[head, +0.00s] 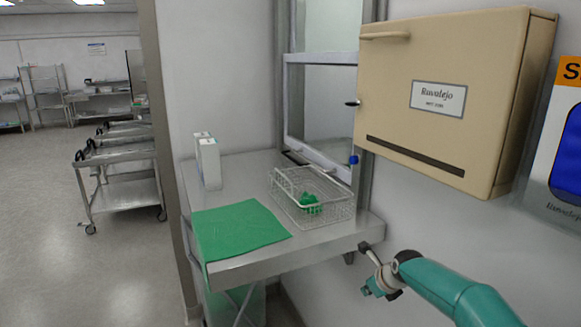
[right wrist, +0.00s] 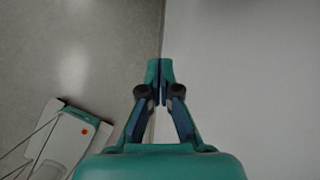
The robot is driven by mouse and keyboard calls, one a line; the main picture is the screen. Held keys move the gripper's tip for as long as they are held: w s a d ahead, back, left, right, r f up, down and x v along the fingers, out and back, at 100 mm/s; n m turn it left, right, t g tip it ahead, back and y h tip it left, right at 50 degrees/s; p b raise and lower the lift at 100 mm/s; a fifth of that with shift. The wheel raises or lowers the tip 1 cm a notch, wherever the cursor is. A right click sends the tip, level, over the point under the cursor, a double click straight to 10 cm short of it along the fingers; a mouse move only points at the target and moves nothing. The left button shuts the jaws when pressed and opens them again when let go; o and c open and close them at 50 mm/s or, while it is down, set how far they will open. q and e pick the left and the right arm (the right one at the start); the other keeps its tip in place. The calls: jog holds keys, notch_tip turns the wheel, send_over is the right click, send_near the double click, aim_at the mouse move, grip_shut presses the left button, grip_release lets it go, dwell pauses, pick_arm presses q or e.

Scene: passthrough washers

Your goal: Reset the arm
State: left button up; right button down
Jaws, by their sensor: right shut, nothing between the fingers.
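My right arm (head: 450,292) comes in from the lower right of the head view, teal in colour. Its gripper (head: 380,288) is at the front right corner of the steel shelf, beside and below the shelf edge, clear of the objects on it. In the right wrist view the right gripper's fingers (right wrist: 160,72) are together with nothing between them, over grey floor and a pale wall. My left gripper is in neither view.
A steel shelf (head: 240,178) holds a wire basket (head: 335,212) with a green item (head: 310,201), a green cloth (head: 238,230) and white cartons (head: 209,165). A beige wall cabinet (head: 400,75) hangs above right. Steel carts (head: 125,180) stand at left; floor there is open.

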jog(key=s+a+f+n+g+y, duration=0.15)
jog(key=s+f+n, duration=0.25)
jog(key=s+f, duration=0.6)
jog(key=s+a+f+n+g, duration=0.2)
jog(key=s+f+n+g, duration=0.1)
jog(key=s+f, duration=0.65)
jog(key=s+a+f+n, duration=0.2)
jog(key=s+n, duration=0.4)
jog(key=s, duration=0.2)
jog(key=s+a+f+n+g, duration=0.1)
jog(key=s+f+n, duration=0.1)
jog(key=s+n, duration=0.5)
jog(key=s+a+f+n+g, duration=0.1)
jog(key=s+a+f+n, duration=0.1)
jog(key=s+n, duration=0.5)
jog(key=shift+s+a, duration=0.3)
jog(key=shift+s, duration=0.55)
jog(key=shift+f+y, duration=0.15)
jog(key=shift+y, duration=0.1)
